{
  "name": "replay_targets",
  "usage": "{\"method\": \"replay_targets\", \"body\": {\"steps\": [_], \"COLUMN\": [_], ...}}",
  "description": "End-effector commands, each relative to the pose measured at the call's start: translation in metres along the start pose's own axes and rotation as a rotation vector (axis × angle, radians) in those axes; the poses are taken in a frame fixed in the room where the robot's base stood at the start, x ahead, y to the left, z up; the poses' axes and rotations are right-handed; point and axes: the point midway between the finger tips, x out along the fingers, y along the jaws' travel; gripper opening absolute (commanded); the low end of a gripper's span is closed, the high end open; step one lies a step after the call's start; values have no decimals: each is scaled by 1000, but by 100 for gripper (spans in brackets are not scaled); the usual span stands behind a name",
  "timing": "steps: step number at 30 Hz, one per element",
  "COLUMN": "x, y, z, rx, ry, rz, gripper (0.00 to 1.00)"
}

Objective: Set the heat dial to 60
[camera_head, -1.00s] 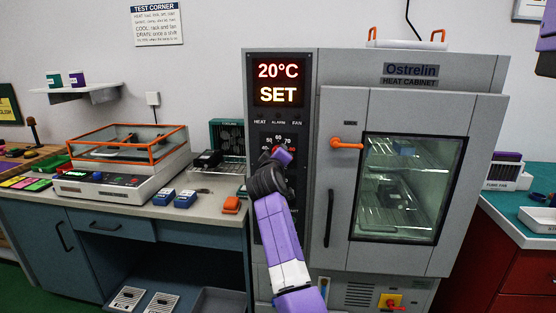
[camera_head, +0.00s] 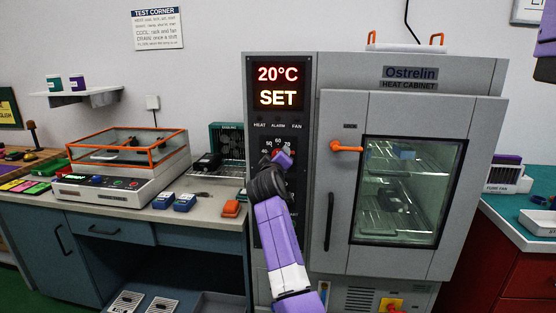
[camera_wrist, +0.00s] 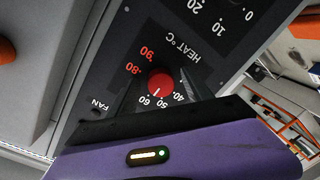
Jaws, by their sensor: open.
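My gripper (camera_wrist: 156,88) is open, with a dark finger on each side of the dial; contact cannot be told. In the head view my gripper (camera_head: 280,162) is at the panel and covers most of the dial (camera_head: 275,153). The display (camera_head: 278,86) above reads 20°C and SET.
To the left, a bench (camera_head: 215,207) holds an orange-framed case (camera_head: 128,145) and blue and orange items.

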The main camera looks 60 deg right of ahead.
Motion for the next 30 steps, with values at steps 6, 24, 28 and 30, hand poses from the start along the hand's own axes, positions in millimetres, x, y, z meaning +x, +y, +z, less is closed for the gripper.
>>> {"method": "replay_targets", "body": {"steps": [6,24,28,30], "x": [-11,-78,-78,-78], "y": [-1,0,0,0], "z": [-1,0,0,0], "rx": [0,0,0,0], "ry": [2,0,0,0], "rz": [0,0,0,0], "gripper": [59,59,59,59]}}
